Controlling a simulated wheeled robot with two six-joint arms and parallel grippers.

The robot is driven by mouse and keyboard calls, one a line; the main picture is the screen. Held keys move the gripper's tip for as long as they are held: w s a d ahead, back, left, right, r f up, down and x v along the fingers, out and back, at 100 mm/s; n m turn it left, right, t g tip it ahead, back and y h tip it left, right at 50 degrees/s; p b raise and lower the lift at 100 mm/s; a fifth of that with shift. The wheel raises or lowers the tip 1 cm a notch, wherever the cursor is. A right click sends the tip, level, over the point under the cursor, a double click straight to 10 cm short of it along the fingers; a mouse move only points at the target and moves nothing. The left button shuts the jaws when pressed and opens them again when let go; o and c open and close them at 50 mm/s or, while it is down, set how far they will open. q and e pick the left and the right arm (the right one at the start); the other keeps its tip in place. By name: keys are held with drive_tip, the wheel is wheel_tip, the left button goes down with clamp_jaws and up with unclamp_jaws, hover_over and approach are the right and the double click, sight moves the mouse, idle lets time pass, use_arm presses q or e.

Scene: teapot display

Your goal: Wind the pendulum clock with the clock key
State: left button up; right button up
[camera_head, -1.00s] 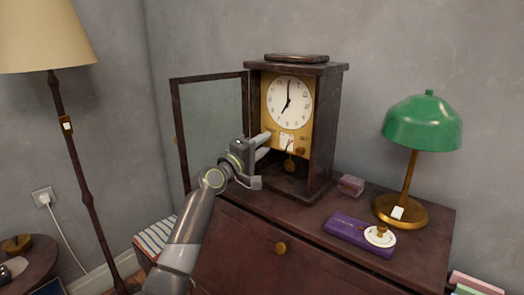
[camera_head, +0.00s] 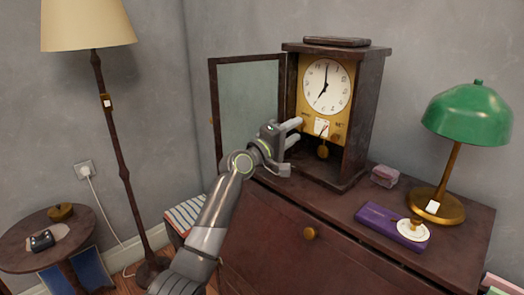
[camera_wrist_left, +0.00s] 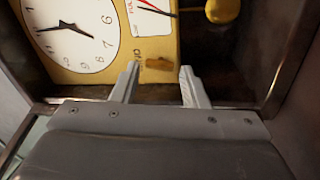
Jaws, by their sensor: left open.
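The pendulum clock (camera_head: 357,115) stands on the dark wooden desk with its glass door (camera_head: 246,105) swung open to the left. Its white dial (camera_head: 327,86) sits on a gold plate, which also shows in the left wrist view (camera_wrist_left: 95,72). A gold pendulum bob (camera_head: 323,152) hangs below. My left gripper (camera_head: 297,130) is open at the lower left of the plate. In the left wrist view its fingers (camera_wrist_left: 159,70) stand apart, with a small brass piece (camera_wrist_left: 158,62) on the plate seen between them. I cannot tell whether this piece is the clock key. My right gripper is out of view.
A floor lamp (camera_head: 118,150) and a round side table (camera_head: 20,232) stand left.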

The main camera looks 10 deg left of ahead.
use_arm(q)
drive_tip(key=v, duration=1.6)
drive_tip(key=shift+b, duration=0.4)
